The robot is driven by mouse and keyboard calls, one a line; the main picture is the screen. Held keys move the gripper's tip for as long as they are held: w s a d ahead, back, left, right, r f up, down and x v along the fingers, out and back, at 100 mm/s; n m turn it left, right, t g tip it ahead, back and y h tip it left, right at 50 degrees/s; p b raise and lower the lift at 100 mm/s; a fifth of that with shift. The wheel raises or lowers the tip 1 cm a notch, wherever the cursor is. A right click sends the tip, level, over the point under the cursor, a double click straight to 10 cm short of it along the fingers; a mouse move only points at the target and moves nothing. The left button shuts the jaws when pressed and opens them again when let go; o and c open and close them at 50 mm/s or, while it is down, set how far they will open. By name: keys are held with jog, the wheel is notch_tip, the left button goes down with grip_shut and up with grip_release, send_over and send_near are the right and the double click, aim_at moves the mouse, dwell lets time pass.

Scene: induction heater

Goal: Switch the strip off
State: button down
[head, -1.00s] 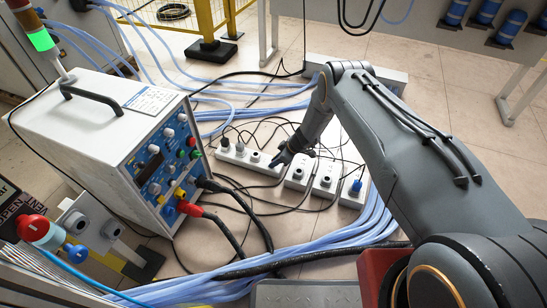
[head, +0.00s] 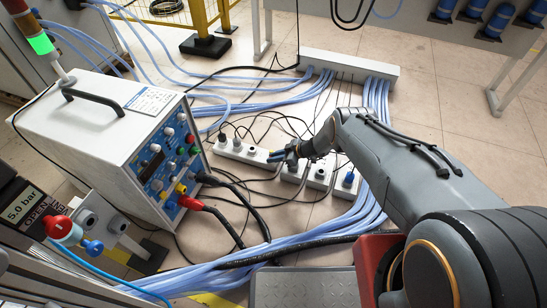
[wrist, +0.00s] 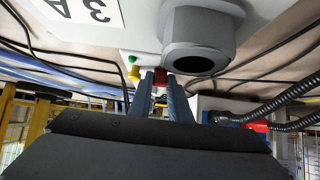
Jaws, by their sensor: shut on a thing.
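The white power strip (head: 235,152) lies on the floor in the head view, with plugs and dark sockets along its top. My gripper (head: 290,158) is down at the strip, near its middle, and my wrist hides part of it. In the wrist view the strip's white casing (wrist: 145,32) fills the top, with a large grey round socket or plug (wrist: 198,45). My gripper (wrist: 161,80) has its two blue-grey fingers close together on a small red part (wrist: 160,76), which looks like the strip's switch. Its on or off position cannot be told.
Small yellow (wrist: 134,74) and green parts show beside the red one. The white heater box (head: 110,120) stands left, with red and black cables. Blue hoses (head: 290,235) cross the floor in front. A long white block (head: 345,66) lies behind.

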jog(key=c, duration=1.9)
grip_release()
jog(key=shift+d, duration=0.1)
jog(key=p+v, duration=0.4)
jog(key=v, duration=0.3)
jog(key=shift+s+d+r, duration=0.15)
jog(key=shift+d+r, duration=0.1)
jog(key=shift+d, duration=0.05)
